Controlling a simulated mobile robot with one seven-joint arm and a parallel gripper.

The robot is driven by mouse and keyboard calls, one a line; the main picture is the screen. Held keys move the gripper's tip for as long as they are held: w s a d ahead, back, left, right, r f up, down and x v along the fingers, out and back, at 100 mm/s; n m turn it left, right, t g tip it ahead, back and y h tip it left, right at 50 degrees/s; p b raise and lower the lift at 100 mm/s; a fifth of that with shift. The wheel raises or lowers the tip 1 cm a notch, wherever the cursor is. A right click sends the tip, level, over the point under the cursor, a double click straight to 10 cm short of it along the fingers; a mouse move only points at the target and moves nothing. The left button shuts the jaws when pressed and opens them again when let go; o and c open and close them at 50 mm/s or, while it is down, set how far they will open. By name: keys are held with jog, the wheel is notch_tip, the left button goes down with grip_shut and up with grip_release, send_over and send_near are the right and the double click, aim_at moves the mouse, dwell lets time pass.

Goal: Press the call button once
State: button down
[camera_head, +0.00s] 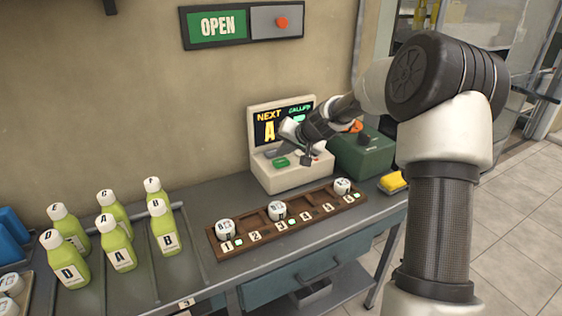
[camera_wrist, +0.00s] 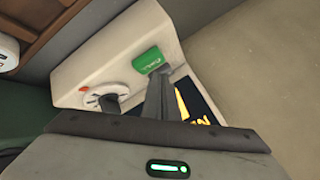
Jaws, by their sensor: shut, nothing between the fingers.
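The call device (camera_head: 290,178) is a cream console on the grey counter, with a dark screen reading "NEXT" and "CALLED" in the head view. Its green button (camera_head: 281,162) is on the sloped front panel; it also shows in the wrist view (camera_wrist: 147,60) with lettering on it. My gripper (camera_head: 307,159) is shut and empty, pointing down over the panel, just right of the green button in the head view. In the wrist view its fingertips (camera_wrist: 159,74) overlap the button's lower edge. I cannot tell whether they touch it. My gripper hides part of the screen.
A wooden numbered rack (camera_head: 262,240) with several white cups stands in front of the console. A green box (camera_head: 362,158) and a yellow sponge (camera_head: 393,182) are to its right. Several juice bottles (camera_head: 118,243) stand at left. An OPEN sign (camera_head: 217,26) hangs above.

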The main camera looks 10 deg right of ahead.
aim_at(283, 163)
jog(key=shift+f, duration=0.15)
jog(key=shift+f+b, duration=0.3)
jog(key=shift+b, duration=0.35)
jog(key=shift+f+b, duration=0.5)
jog(key=shift+b, duration=0.1)
dwell(0.6)
dwell(0.3)
jog(key=shift+r+p, duration=0.5)
jog(key=shift+r, duration=0.4)
jog(key=shift+r+p, duration=1.55)
jog(key=shift+r, duration=1)
